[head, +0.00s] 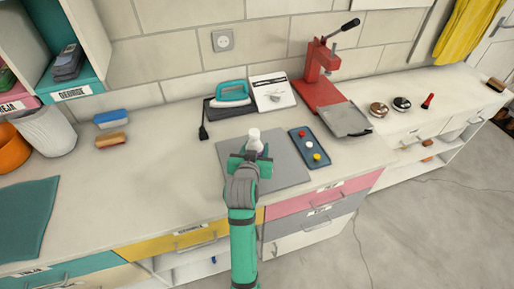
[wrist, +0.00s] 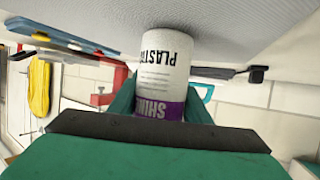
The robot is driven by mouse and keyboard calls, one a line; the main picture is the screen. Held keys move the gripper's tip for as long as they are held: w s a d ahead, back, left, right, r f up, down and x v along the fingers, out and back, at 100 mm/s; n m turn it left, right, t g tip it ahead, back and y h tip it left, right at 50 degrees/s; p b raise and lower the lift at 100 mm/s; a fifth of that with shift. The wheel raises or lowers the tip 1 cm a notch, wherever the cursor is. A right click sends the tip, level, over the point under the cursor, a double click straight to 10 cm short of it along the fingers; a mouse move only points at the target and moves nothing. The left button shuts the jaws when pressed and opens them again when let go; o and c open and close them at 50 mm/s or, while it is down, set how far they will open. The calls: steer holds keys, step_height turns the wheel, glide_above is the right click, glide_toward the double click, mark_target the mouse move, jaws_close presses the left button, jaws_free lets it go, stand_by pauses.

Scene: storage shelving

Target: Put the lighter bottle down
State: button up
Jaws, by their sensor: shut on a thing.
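The bottle (head: 254,140) is white and stands upright between the fingers of my gripper (head: 250,163), over the grey mat (head: 288,179) on the counter. In the wrist view the picture is upside down, and the bottle (wrist: 166,68) shows a white label with dark print and a purple band. The teal fingers of my gripper (wrist: 160,108) are shut on it from both sides. Its base is at or very close to the grey surface; I cannot tell for certain whether it touches. The lighter contents cannot be seen.
A blue tray (head: 301,136) with coloured knobs lies right of the bottle. A teal iron (head: 232,93), a white box (head: 272,97) and a red press (head: 318,70) stand behind. The counter (head: 165,180) left of the mat is clear.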

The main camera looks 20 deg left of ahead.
steer(key=shift+s+f, duration=0.15)
steer(key=shift+s, duration=0.05)
steer(key=shift+f, duration=0.15)
steer(key=o, duration=1)
steer(key=shift+w+d, duration=0.1)
steer(key=shift+w, duration=0.05)
